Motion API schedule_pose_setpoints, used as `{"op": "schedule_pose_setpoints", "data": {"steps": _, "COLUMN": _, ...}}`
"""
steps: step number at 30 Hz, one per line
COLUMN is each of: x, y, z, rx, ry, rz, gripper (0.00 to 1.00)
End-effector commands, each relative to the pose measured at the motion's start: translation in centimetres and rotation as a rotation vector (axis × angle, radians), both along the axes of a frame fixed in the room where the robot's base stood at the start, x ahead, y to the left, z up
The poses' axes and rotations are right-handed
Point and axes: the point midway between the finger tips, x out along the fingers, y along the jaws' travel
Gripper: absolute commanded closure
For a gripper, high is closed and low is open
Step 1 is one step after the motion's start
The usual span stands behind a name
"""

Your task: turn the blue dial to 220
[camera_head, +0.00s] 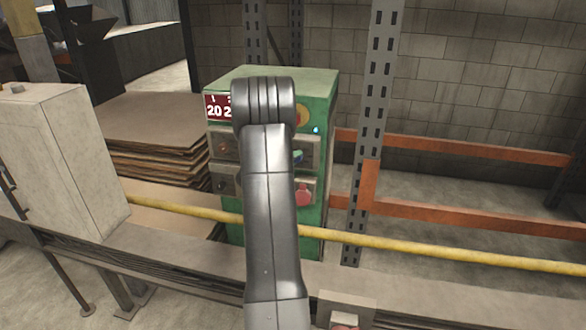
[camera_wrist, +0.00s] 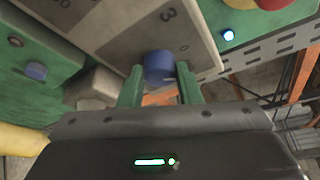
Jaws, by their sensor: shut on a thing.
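The blue dial (camera_wrist: 160,66) sits on a grey plate (camera_wrist: 152,28) with dark markings; a "3" is readable above it. In the wrist view, the two green fingers of my gripper (camera_wrist: 159,86) stand on either side of the dial and are shut on it. The dial's pointer and exact setting cannot be read. In the head view, the dial is on the green control box (camera_head: 270,75), and my dark arm covers much of the box's front. A bit of green and blue shows beside the arm, too small to tell apart.
A red knob (camera_head: 303,195) and a red sign (camera_head: 214,108) are on the box. A yellow rail (camera_head: 420,250) runs across the front. Stacked brown sheets (camera_head: 150,130) lie to the left.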

Motion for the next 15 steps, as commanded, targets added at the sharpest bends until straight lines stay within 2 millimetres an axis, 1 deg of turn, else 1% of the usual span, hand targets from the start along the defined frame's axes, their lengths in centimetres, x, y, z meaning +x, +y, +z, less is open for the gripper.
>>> {"op": "schedule_pose_setpoints", "data": {"steps": 1, "x": -0.04, "y": -0.04, "z": -0.52, "rx": 0.043, "ry": -0.015, "rz": 0.0, "gripper": 0.92}}
{"op": "schedule_pose_setpoints", "data": {"steps": 15, "x": -0.12, "y": -0.33, "z": -0.39, "rx": 0.47, "ry": -0.146, "rz": 0.001, "gripper": 0.92}}
